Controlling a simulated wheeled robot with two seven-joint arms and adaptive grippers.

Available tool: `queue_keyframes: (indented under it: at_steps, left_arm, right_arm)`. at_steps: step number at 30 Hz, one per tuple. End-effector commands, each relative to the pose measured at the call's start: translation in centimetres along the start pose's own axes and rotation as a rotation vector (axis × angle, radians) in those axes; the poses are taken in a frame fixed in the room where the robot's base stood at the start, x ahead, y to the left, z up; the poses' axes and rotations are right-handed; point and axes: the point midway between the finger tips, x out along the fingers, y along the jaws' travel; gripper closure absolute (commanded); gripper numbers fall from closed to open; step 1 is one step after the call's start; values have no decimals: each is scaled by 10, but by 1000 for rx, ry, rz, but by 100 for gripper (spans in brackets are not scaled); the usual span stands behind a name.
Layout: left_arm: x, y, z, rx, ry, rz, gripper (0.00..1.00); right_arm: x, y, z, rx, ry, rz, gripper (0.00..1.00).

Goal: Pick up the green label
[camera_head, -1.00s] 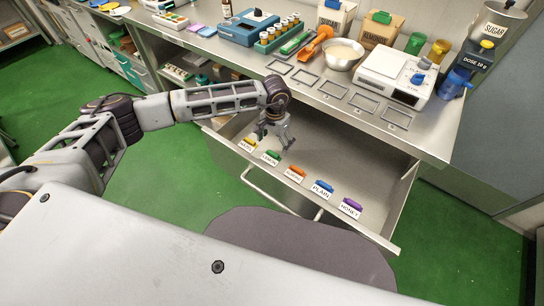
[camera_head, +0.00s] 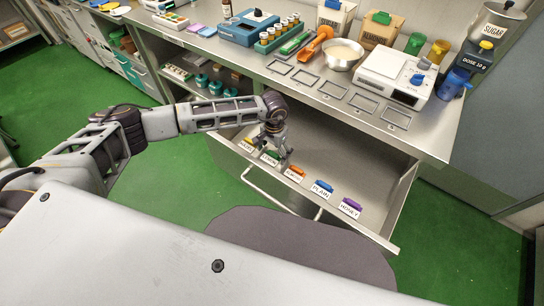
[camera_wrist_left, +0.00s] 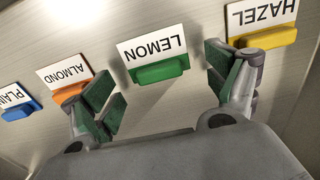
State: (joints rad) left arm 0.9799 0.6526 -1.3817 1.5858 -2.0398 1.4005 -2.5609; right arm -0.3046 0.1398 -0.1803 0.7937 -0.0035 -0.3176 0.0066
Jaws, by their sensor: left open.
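The green label (camera_wrist_left: 160,70) carries a white card reading LEMON and stands in the open drawer. In the head view the green label (camera_head: 272,155) is just below my left gripper (camera_head: 276,152). In the left wrist view my left gripper (camera_wrist_left: 160,95) is open, with its green-padded fingers on either side of the label and apart from it. The yellow HAZEL label (camera_wrist_left: 266,38) is close beside one finger, and the orange ALMOND label (camera_wrist_left: 70,92) is close beside the other. My right gripper is not in view.
The blue PLAIN label (camera_head: 323,187) and purple HONEY label (camera_head: 351,205) stand farther right in the drawer (camera_head: 372,165). The counter above holds a row of empty frames (camera_head: 331,90), a metal bowl (camera_head: 343,54) and a white scale (camera_head: 396,72). The drawer's back right is clear.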

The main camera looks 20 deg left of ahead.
Motion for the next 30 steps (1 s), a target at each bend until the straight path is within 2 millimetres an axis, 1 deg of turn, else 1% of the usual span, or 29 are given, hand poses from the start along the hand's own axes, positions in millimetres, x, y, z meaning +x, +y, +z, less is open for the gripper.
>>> queue_keyframes:
  at_steps: [4, 5, 15, 17, 18, 30]
  left_arm:
    - [0, 0, 0, 0, 0, 0, 12]
    - [0, 0, 0, 0, 0, 0, 15]
    - [0, 0, 0, 0, 0, 0, 59]
    - [0, 0, 0, 0, 0, 0, 66]
    - [0, 0, 0, 0, 0, 0, 69]
    - [-3, 0, 0, 0, 0, 0, 69]
  right_arm:
    - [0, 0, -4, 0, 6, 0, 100]
    - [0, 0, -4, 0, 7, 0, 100]
    - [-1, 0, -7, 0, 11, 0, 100]
    - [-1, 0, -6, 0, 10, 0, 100]
    - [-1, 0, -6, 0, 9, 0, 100]
    - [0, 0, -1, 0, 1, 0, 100]
